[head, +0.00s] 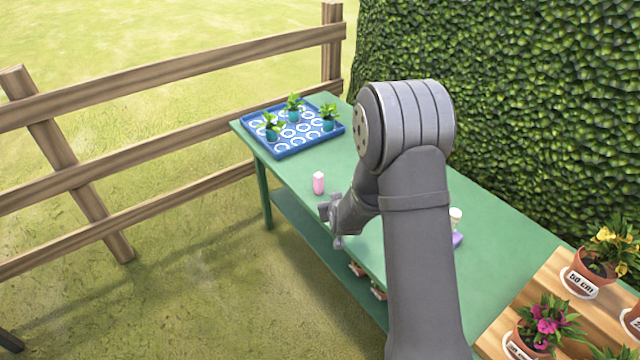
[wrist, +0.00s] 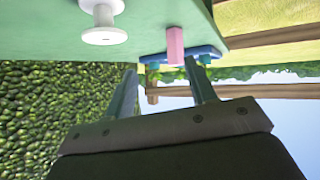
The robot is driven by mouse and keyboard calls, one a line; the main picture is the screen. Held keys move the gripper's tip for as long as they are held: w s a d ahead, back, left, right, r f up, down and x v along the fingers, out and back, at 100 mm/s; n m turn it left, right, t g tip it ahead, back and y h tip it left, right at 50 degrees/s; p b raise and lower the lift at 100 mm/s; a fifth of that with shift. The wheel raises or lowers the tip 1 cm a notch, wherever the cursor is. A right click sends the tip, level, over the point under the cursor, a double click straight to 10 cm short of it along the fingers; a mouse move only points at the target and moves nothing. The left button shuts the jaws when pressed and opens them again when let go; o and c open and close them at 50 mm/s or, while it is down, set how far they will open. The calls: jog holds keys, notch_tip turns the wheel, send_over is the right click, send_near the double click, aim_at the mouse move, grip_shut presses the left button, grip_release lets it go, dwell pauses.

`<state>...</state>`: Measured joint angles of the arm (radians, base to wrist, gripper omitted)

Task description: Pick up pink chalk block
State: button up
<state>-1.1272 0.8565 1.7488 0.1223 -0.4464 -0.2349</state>
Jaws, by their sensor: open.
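The pink chalk block (head: 318,183) stands upright on the green table (head: 285,178), near its left edge in the head view. My gripper (head: 332,226) is just to the lower right of the block, apart from it, with its jaws open and empty. In the wrist view, which looks upside down, the pink block (wrist: 175,46) shows beyond the two spread fingers of my gripper (wrist: 159,67), nearer the right finger. No finger appears to touch it.
A blue patterned tray (head: 322,144) with several small potted plants is at the far end. A white spool-shaped thing (wrist: 103,22) shows in the wrist view. A purple item (head: 457,240) is partly behind my arm. Flower pots (head: 590,266) stand on wood at right.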

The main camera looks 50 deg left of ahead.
jog(key=w+a+r+n+g+h, duration=0.2)
jog(key=w+a+n+g+h, duration=0.1)
jog(key=w+a, duration=0.3)
jog(key=n+g+h, duration=0.2)
jog(key=n+g, duration=0.1)
send_near(317, 183)
jog(key=x, duration=0.3)
jog(key=w+x, duration=0.1)
jog(key=x, duration=0.2)
jog(key=shift+w+a+f, duration=0.15)
jog(key=shift+a+f, duration=0.1)
jog(key=shift+a, duration=0.05)
jog(key=shift+x, duration=2.85)
jog(key=shift+a, duration=0.1)
jog(key=shift+r, duration=0.1)
jog(key=c, duration=1.1)
